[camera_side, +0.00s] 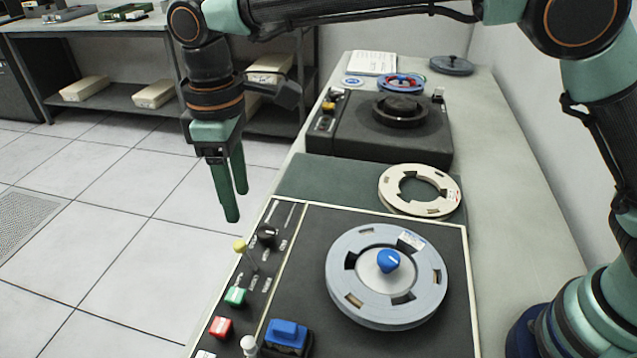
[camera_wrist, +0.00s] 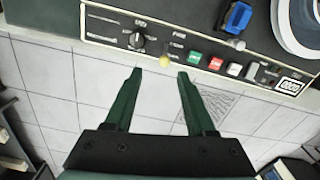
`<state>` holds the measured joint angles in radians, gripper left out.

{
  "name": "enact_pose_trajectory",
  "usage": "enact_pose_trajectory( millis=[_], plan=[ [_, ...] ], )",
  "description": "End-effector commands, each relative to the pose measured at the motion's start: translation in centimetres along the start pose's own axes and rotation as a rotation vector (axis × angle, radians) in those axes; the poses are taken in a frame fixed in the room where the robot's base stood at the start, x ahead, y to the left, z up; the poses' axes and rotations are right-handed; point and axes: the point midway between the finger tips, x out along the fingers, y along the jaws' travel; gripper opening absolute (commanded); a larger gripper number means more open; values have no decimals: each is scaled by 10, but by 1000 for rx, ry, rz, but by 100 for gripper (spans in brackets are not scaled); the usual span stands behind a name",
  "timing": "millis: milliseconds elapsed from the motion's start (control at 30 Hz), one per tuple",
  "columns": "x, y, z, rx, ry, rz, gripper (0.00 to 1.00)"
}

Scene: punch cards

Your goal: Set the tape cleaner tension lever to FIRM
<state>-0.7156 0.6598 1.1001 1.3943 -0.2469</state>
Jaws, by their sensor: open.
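The tape cleaner's dark control panel (camera_side: 262,258) runs along the left edge of the machine. A lever with a yellow ball knob (camera_side: 239,245) leans out from it over the panel's outer edge; its labels are too small to read. The yellow knob also shows in the wrist view (camera_wrist: 166,61), just beyond and between the fingertips. My gripper (camera_side: 237,205) is open and empty, its fingers pointing down, apart from the knob. In the wrist view my gripper (camera_wrist: 159,74) spans the floor side of the panel edge.
A black rotary knob (camera_side: 267,235), a green button (camera_side: 236,296), a red button (camera_side: 221,327) and a white-tipped lever (camera_side: 249,344) share the panel. A blue block (camera_side: 287,335) and a grey reel (camera_side: 340,275) sit inward. Open floor lies left.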

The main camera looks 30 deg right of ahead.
Motion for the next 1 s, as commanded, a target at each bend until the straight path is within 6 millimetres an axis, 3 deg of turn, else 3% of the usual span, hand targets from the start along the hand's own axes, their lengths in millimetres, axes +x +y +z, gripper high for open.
enact_pose_trajectory(
  millis=[267,700,1000],
  plan=[
    [25,-5,-2,-10,-8,-2,56],
    [103,-10,-3,-10,-6,-1,56],
    [123,-11,-3,-9,-4,-1,56]
  ],
)
